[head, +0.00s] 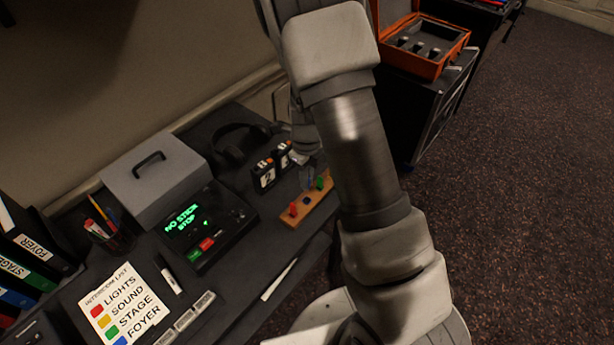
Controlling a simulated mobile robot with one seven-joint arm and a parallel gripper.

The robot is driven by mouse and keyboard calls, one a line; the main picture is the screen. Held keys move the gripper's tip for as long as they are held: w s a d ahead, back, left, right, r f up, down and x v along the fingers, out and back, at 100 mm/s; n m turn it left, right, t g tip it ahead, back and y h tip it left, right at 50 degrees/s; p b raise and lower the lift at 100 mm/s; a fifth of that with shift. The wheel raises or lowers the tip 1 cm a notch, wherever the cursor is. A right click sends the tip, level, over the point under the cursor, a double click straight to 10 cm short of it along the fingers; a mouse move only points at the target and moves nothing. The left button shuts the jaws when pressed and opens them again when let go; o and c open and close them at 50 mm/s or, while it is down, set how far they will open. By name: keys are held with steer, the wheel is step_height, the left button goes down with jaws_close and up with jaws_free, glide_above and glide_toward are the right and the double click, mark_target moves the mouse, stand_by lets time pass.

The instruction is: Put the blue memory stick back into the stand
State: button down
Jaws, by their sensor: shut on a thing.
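The stand (319,204) is a narrow light-wood block on the desk, just left of my arm in the head view. A red stick (293,209) and a green stick (319,184) stand in it. A small dark blue spot (307,201) shows between them; it is too small to tell whether it is the blue memory stick or an empty slot. My gripper (306,182) is just behind and above the stand, partly hidden by my arm. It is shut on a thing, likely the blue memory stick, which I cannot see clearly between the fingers.
A player (208,228) reading "NO STICK STOP" stands left of the stand. A grey box (155,180), pen cup (109,237) and label list (121,306) lie left. An orange case (425,65) stands back right.

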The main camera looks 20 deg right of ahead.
mark_target(307, 200)
steer(key=shift+f+b, duration=2.2)
steer(key=shift+f, duration=0.4)
steer(key=shift+p, duration=0.5)
steer(key=shift+f+b, duration=0.35)
steer(key=shift+f, duration=0.2)
steer(key=c, duration=0.9)
jaws_free()
steer(key=shift+r, duration=0.1)
step_height(307, 200, up, 17)
steer(key=p, duration=0.3)
steer(key=shift+r, duration=0.2)
